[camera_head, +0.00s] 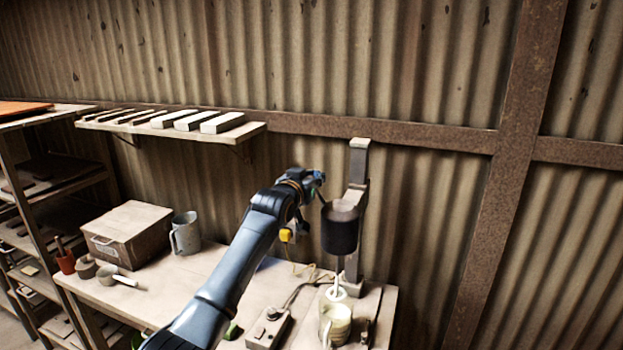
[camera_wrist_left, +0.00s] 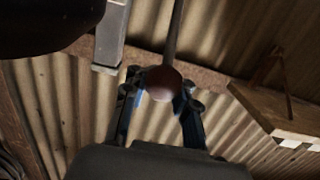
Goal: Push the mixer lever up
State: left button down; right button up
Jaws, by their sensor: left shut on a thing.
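The mixer stands at the right end of the workbench, with a dark cylindrical motor head (camera_head: 340,236) on a grey upright post (camera_head: 358,165). A whisk (camera_head: 338,278) hangs under the head, above or in a pale mug (camera_head: 335,322). The mixer lever (camera_wrist_left: 161,82) is a thin rod with a round reddish knob, seen in the left wrist view. My left gripper (camera_head: 319,178) is beside the upper left of the mixer head. In the wrist view its blue fingers are either side of the knob, shut on it. My right gripper is out of view.
A grey control box (camera_head: 268,328) with a cable lies on the bench (camera_head: 190,290) left of the mug. A carton (camera_head: 130,235) and a grey jug (camera_head: 186,233) stand at the back left. A wall shelf (camera_head: 170,129) holds several tiles. A corrugated wall is close behind.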

pick_arm(q)
jog(key=shift+f, duration=0.15)
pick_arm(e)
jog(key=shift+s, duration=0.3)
pick_arm(q)
jog(key=c, duration=1.3)
grip_release()
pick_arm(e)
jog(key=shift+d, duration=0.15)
pick_arm(q)
jog(key=v, duration=1.2)
